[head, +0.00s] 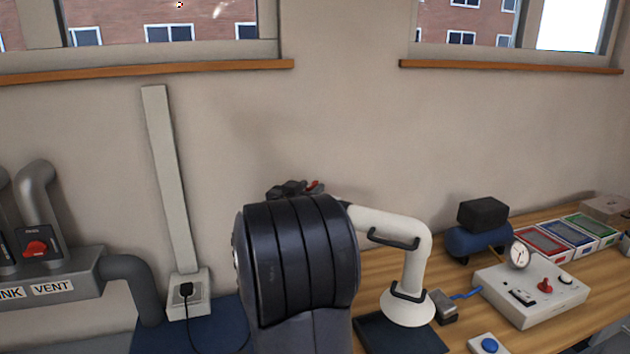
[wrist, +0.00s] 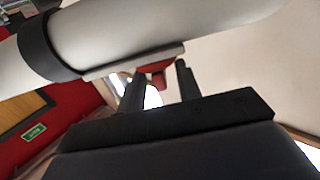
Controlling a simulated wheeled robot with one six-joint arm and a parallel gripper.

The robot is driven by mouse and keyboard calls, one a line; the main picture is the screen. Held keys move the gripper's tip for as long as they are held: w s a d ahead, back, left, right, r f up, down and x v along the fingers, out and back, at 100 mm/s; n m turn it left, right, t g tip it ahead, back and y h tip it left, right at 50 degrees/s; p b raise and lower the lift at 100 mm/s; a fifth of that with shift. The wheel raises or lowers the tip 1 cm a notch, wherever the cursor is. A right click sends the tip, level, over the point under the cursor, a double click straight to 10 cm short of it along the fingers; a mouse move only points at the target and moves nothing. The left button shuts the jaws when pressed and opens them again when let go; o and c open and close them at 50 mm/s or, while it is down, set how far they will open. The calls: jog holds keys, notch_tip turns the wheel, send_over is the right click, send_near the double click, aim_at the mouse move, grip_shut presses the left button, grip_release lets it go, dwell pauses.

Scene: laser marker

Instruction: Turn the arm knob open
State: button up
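The white extraction arm (head: 405,230) rises from its flared hood (head: 407,308) and bends left behind my arm. In the wrist view its white tube (wrist: 165,35) crosses the top, with a dark collar at left. The red arm knob (wrist: 157,76) hangs under the tube on a pale plate. A bit of red also shows beside my gripper in the head view (head: 314,185). My gripper (wrist: 160,72) is open, with one dark finger on each side of the knob and gaps visible between. Contact cannot be told. My own arm hides much of the tube in the head view.
A wooden bench (head: 375,268) at right holds a white control box (head: 530,292) with a gauge and red knob, and a blue compressor (head: 478,240). A grey duct box (head: 50,278) with another red switch (head: 36,248) stands at left. The wall is close behind.

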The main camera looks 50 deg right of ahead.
aim_at(317, 182)
jog(key=shift+x, duration=1.9)
jog(key=shift+c, duration=0.5)
grip_shut()
